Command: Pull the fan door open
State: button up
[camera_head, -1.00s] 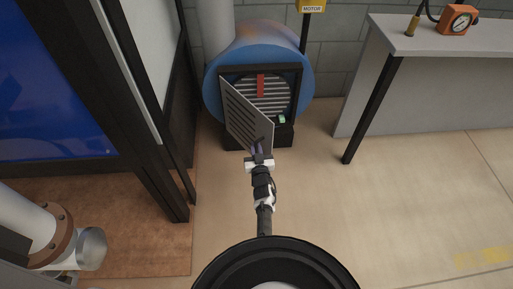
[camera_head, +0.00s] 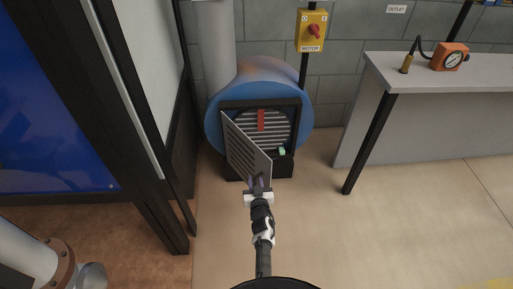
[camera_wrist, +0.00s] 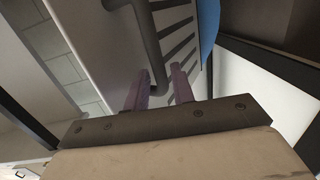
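The fan door (camera_head: 245,150) is a grey slatted panel on the front of the blue round fan housing (camera_head: 215,125). It stands partly open, swung out from its left side, so the slatted fan front with a red strip shows behind it. My gripper (camera_head: 258,182) is at the door's lower free edge. In the wrist view, a dark bent handle (camera_wrist: 150,45) runs along the door panel (camera_wrist: 100,45). Its lower end lies between the two purple fingers of my gripper (camera_wrist: 160,88), which appear closed around it. The exact finger contact is partly hidden.
A yellow motor switch (camera_head: 312,30) is on a post behind the fan. A grey bench (camera_head: 430,75) with an orange gauge (camera_head: 449,56) stands at the right. A dark-framed blue panel (camera_head: 50,110) and pipe (camera_head: 25,245) are at the left. The floor at the right is clear.

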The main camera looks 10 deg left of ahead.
notch_tip(320, 180, up, 18)
jog(key=w+t+p, duration=0.1)
jog(key=p, duration=0.7)
jog(key=shift+d+p, duration=0.25)
jog(key=shift+p, duration=0.1)
jog(key=shift+w, duration=0.1)
